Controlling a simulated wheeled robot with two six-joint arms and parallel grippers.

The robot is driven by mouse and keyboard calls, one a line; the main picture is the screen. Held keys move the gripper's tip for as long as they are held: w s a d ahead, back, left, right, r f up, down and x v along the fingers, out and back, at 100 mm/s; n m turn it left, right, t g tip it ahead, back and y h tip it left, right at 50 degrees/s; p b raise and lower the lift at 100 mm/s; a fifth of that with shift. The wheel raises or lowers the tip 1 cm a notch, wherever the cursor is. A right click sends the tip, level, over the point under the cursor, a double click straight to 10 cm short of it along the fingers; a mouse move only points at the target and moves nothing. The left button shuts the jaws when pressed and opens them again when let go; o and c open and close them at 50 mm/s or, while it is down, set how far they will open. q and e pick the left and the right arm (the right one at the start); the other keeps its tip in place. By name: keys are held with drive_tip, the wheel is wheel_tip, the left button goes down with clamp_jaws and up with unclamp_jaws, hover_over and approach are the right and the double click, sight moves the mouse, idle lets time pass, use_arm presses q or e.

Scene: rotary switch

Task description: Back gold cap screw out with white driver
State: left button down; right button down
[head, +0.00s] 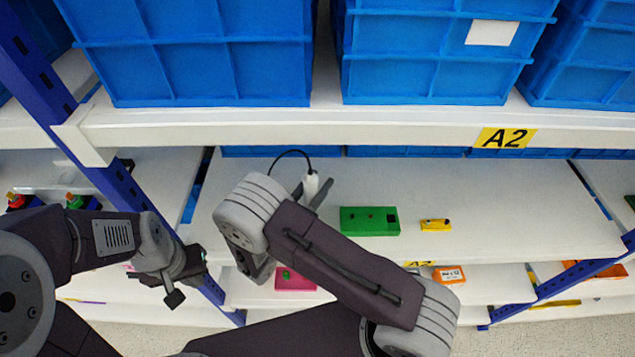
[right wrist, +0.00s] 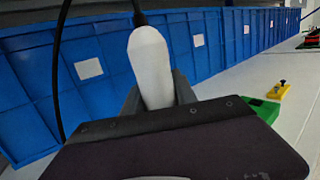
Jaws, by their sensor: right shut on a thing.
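The white driver (head: 311,184) stands roughly upright over the shelf, with a black cable from its top. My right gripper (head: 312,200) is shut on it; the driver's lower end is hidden. In the right wrist view the white driver (right wrist: 152,65) sits between the dark fingers. A green block (head: 370,221) with dark spots on top and a dark square at its right end lies right of the driver. A small yellow block (head: 436,225) with a small dark part lies further right. I cannot make out which part is the gold cap screw. My left gripper (head: 186,280) is empty, left of the shelf.
Large blue bins (head: 190,55) fill the shelf above, with an A2 label (head: 505,138) on its edge. A pink block (head: 295,281) and an orange box (head: 449,274) are on the lower shelf. A blue upright (head: 125,185) stands at the left. The shelf's right part is clear.

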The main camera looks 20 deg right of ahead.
sight(307, 199)
drive_tip(key=shift+s, duration=0.1)
drive_tip(key=shift+f, duration=0.15)
idle(0.6)
drive_tip(key=c, duration=0.9)
unclamp_jaws()
drive_tip(key=shift+a, duration=0.1)
drive_tip(key=b+v, duration=0.3)
drive_tip(key=v, duration=0.6)
drive_tip(key=shift+f+b, duration=0.1)
drive_tip(key=shift+b, duration=0.25)
